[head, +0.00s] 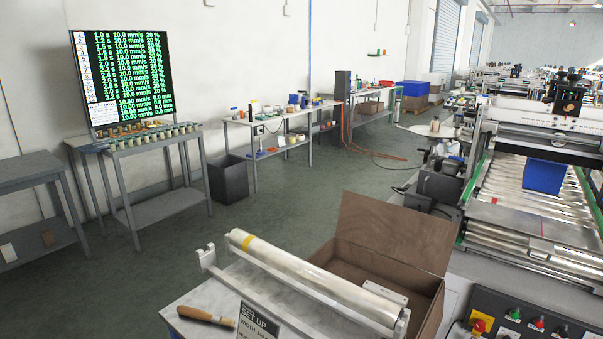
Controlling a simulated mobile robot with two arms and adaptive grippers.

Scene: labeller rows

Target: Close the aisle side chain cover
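The labelling machine (548,205) stands at the right, with shiny rollers, green side rails and a blue block (543,177) on its bed. I cannot make out a chain cover on its aisle side with certainty. Dark drive parts (437,185) sit at the machine's left flank, and whether a cover there is open or shut does not show. Neither of my grippers is in view.
A near table (195,296) holds a film roll (300,272) on a stand, a wooden-handled tool (207,316) and a set-up sign (257,325). An open brown box (400,237) is beside the roll. A control panel (520,318) is at lower right. Green aisle floor (270,210) is clear.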

